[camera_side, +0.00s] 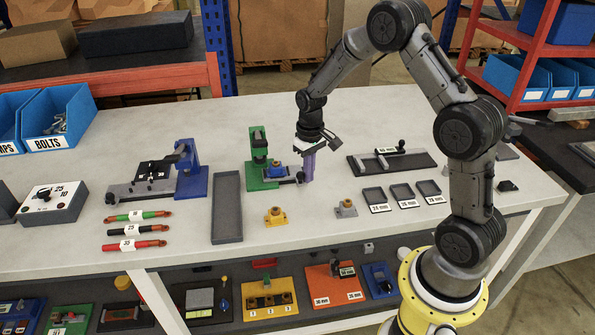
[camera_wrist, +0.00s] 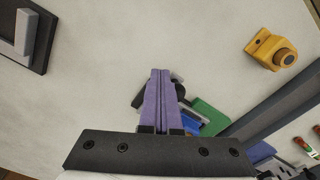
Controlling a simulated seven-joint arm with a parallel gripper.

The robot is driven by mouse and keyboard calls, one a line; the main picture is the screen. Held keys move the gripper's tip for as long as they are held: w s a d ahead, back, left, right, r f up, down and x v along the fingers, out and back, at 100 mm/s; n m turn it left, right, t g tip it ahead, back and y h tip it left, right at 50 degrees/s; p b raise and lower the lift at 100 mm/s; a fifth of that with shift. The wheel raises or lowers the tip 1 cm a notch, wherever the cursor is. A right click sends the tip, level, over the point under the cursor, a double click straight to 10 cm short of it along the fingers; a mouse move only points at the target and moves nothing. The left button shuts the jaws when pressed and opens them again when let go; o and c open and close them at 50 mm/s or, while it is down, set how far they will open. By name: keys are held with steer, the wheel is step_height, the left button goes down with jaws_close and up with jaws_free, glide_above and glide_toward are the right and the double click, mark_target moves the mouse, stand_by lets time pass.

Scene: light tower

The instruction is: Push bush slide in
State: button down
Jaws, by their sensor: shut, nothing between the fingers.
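The bush station is a green base plate (camera_side: 256,180) with a green upright press (camera_side: 259,146). A blue block (camera_side: 276,171) sits on a dark slide at its right side, which ends in a dark knob (camera_side: 299,178). My gripper (camera_side: 307,179) has purple fingers pressed together, empty, and points down right beside the knob end. I cannot tell whether it touches. In the wrist view the shut fingers (camera_wrist: 160,73) cover part of the dark knob (camera_wrist: 180,92). The green plate (camera_wrist: 210,116) and blue block (camera_wrist: 192,123) show partly behind them.
A yellow bushing block (camera_side: 275,217) and a grey one (camera_side: 345,209) stand in front. A long grey tray (camera_side: 227,208) lies to the left. A dark fixture (camera_side: 392,161) and small labelled trays (camera_side: 402,195) lie to the right. Bare table lies behind the station.

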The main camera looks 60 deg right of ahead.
mark_target(299, 172)
steer(key=shift+w+a, duration=1.55)
steer(key=shift+a, duration=0.05)
stand_by(0.4)
steer(key=shift+s+d+r, duration=0.3)
steer(key=shift+r, duration=0.25)
steer(key=shift+s+d+r, duration=0.25)
steer(key=shift+d+r, duration=0.05)
steer(key=shift+r, duration=0.2)
steer(key=shift+r, duration=2.45)
steer(key=shift+r, duration=0.1)
